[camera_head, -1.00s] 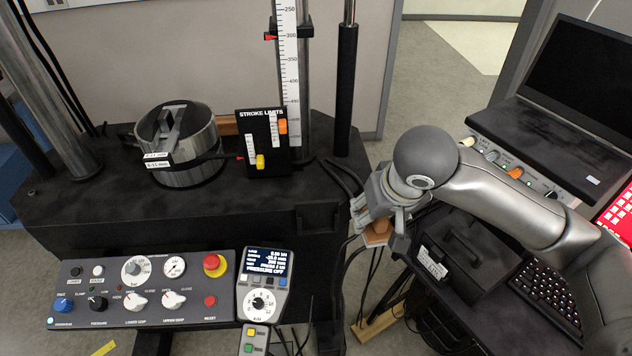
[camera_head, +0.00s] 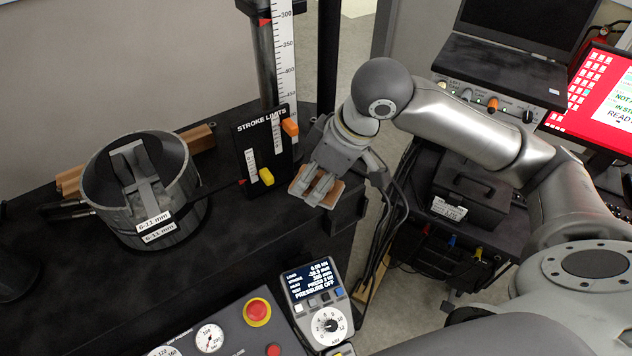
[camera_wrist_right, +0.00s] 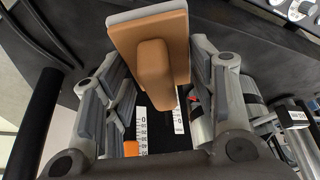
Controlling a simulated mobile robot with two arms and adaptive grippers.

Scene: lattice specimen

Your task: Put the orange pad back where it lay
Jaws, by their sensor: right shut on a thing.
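The orange pad (camera_head: 327,193) is a flat tan-orange plate in my right gripper (camera_head: 322,184), over the right end of the black machine bed. In the right wrist view the pad (camera_wrist_right: 178,34) shows its orange face, a raised grip block and a pale layer along one edge. The fingers of my right gripper are shut on the pad, partly covering it in the head view. I cannot tell whether the pad touches the bed. My left gripper is in neither view.
The black STROKE LIMITS board (camera_head: 256,128), with orange and yellow sliders, stands just left of my right gripper. A metal cylinder (camera_head: 172,212) stands farther left, with wooden blocks (camera_head: 201,138) behind it. A control pendant (camera_head: 318,292) is below.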

